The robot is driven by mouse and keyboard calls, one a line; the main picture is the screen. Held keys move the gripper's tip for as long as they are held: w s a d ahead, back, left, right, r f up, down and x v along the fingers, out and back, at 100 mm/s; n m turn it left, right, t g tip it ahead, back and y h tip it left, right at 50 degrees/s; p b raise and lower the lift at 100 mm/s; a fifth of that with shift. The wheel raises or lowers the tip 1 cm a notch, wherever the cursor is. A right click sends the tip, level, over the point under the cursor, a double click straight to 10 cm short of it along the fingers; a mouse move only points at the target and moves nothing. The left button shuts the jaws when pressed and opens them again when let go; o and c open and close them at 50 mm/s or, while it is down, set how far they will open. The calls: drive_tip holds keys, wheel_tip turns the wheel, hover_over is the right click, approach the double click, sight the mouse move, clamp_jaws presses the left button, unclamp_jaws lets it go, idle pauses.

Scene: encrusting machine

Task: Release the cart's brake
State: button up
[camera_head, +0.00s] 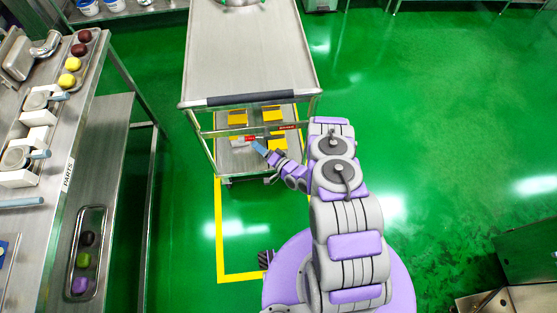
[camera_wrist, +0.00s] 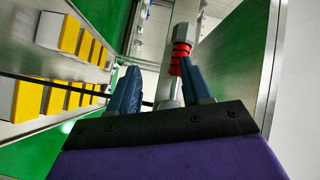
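The metal cart (camera_head: 245,55) stands ahead of me with a dark push handle (camera_head: 253,98) along its near edge. Below the handle, a small red part (camera_head: 250,138) shows at the cart's near side, probably the brake. My gripper (camera_head: 257,146) is right beside it, under the handle. In the wrist view, my gripper (camera_wrist: 160,68) has its two blue fingers spread apart. A red, ringed piece (camera_wrist: 181,48) on a grey post stands close to the right finger, which partly covers it. I cannot tell whether they touch. Nothing is clearly held between the fingers.
Yellow-topped boxes (camera_head: 272,113) sit on the cart's lower shelf. A steel parts table (camera_head: 62,125) with trays and colored pieces runs along the left. Yellow floor tape (camera_head: 219,235) marks the cart's spot. Green floor (camera_head: 430,120) on the right is open; steel equipment (camera_head: 520,300) stands at lower right.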

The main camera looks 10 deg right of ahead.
drive_tip(key=p+v, duration=0.2)
drive_tip(key=v, duration=0.9)
drive_tip(key=shift+s+d, duration=0.2)
drive_tip(key=shift+d, duration=0.1)
